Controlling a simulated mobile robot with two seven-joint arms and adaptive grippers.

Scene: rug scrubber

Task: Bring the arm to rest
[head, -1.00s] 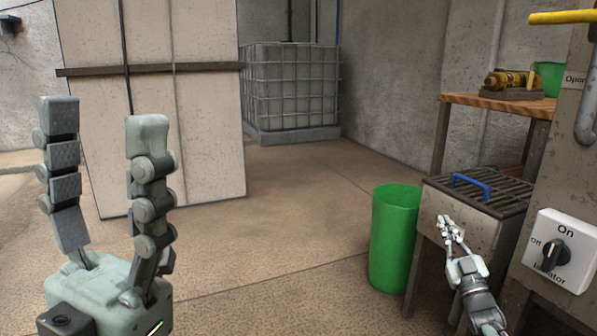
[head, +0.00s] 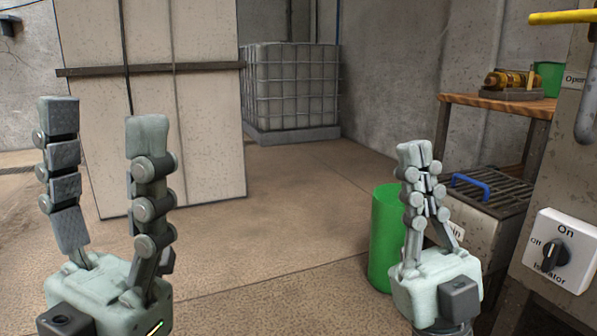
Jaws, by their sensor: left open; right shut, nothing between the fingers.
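My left gripper (head: 103,118) stands upright at the left of the head view, close to the camera. Its two fingers are wide apart with nothing between them. My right gripper (head: 414,150) is upright at the lower right, its fingers together and empty. It overlaps part of the green bin and the metal box behind it in the picture. I cannot tell whether it touches either of them.
A green bin (head: 383,240) stands on the floor behind my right gripper. A slatted metal box (head: 505,195) with a blue handle (head: 470,183) and an isolator switch panel (head: 560,252) are at right. A wooden shelf (head: 500,103) is above. The middle floor is clear.

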